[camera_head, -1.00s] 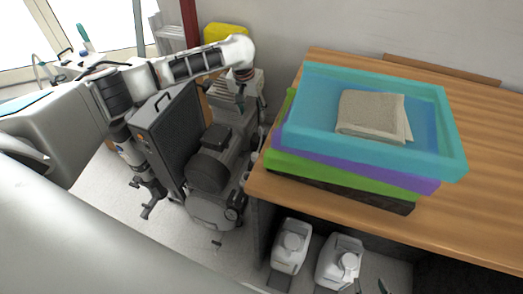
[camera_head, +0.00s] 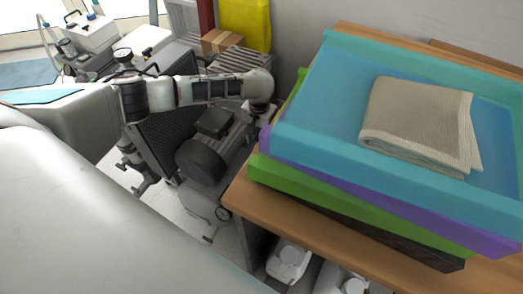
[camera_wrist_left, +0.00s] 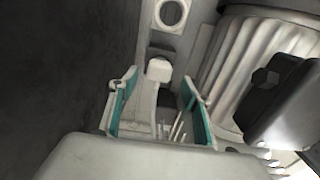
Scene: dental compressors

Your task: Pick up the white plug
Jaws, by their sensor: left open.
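In the left wrist view a small white plug (camera_wrist_left: 158,69) with a pale stem running down from it shows between the teal-padded fingers of my left gripper (camera_wrist_left: 157,88). The fingers stand apart on either side of it, and I cannot tell whether they touch it. A round white socket (camera_wrist_left: 171,14) sits just above the plug in that view. In the head view my left arm reaches across the compressor toward the desk's left end; its fingers are hidden there, and the plug cannot be made out. My right gripper is not in view.
A dark compressor (camera_head: 200,160) stands close beside the wooden desk (camera_head: 240,200). A turquoise tray (camera_head: 330,90) with a folded beige towel (camera_head: 420,122) tops a stack on the desk. White canisters (camera_head: 290,260) stand underneath. A ribbed cylinder (camera_wrist_left: 255,55) crowds the gripper's right.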

